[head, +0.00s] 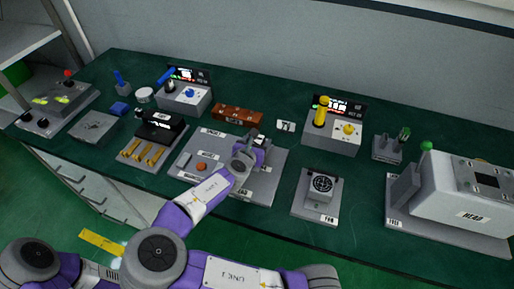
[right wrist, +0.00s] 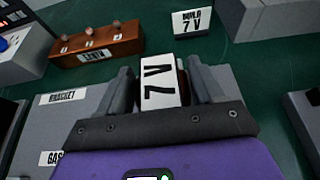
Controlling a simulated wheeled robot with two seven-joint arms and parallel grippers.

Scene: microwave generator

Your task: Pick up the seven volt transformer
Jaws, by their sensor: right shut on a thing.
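My right gripper (head: 254,143) is over the grey board (head: 269,188) in the middle of the bench. In the right wrist view my right gripper (right wrist: 163,82) is shut on the seven volt transformer (right wrist: 158,88), a small block with a white face marked 7 V. Its fingers press on its left and right sides. In the head view the transformer is mostly hidden by the gripper. I cannot tell whether it touches the board. My left gripper is not in view.
A "BUILD 7 V" card (right wrist: 192,22) stands behind, near a brown terminal block (head: 237,114). A box with a yellow lever (head: 334,134) and a fan unit (head: 320,190) stand to the right. A black block with brass parts (head: 152,142) is left. Green bench shows between them.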

